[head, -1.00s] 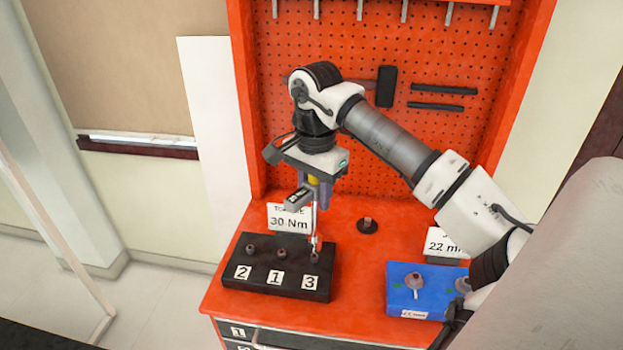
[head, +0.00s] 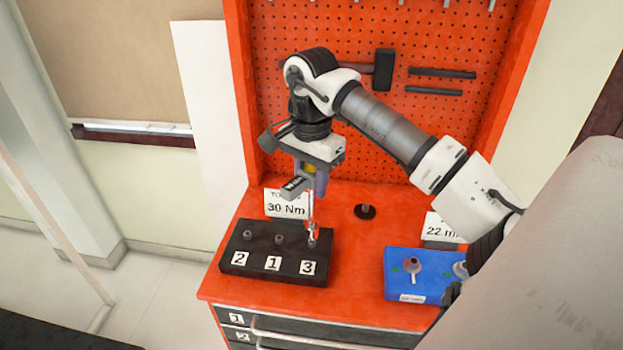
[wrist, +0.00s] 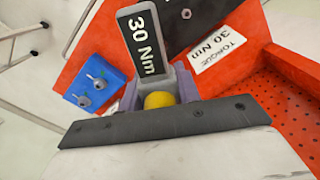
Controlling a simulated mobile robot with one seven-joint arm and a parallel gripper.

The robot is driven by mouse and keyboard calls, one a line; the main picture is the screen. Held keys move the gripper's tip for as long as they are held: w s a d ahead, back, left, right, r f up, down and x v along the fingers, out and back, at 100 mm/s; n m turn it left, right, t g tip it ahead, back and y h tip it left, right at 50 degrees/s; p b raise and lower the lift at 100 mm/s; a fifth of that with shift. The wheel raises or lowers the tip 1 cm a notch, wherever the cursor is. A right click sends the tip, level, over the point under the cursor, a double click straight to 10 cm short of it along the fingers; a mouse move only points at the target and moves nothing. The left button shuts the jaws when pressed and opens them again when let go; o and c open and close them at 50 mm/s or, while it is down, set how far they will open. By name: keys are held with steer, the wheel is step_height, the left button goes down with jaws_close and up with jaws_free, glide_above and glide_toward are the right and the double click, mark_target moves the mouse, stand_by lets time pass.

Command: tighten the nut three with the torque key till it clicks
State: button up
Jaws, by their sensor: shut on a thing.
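A black block (head: 236,262) on the orange bench top carries nuts marked 2, 1 and 3 from left to right. Nut three (head: 312,244) is at the right end. My gripper (head: 314,178) is above it, shut on the torque key's yellow handle (wrist: 160,100). The key's "30 Nm" head (head: 294,187) also shows in the wrist view (wrist: 142,40). Its thin shaft (head: 311,212) points down, with its lower end at nut three. I cannot tell whether it is fully seated. In the wrist view the key's lower end is hidden.
A "TORQUE 30 Nm" card (head: 286,205) stands behind the block. A blue block (head: 415,280) with fittings is at the right, with a "22" card (head: 441,228) behind it. A dark round stand (head: 365,211) is on the bench. A pegboard (head: 350,135) with tools rises behind.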

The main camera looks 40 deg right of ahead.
steer(key=shift+f+b, duration=1.45)
steer(key=shift+f, duration=0.35)
steer(key=m+b, duration=0.1)
steer(key=m, duration=0.3)
steer(key=shift+m, duration=0.4)
steer(key=m+b, duration=0.1)
steer(key=m, duration=0.3)
steer(key=m+b, duration=0.1)
steer(key=m, duration=0.3)
steer(key=shift+w+m, duration=0.1)
steer(key=shift+m, duration=0.2)
steer(key=m+b, duration=0.1)
steer(key=m, duration=0.2)
steer(key=shift+r+m, duration=0.1)
steer(key=shift+m, duration=0.2)
steer(key=shift+n, duration=0.5)
steer(key=shift+r+p, duration=0.2)
steer(key=shift+p, duration=0.1)
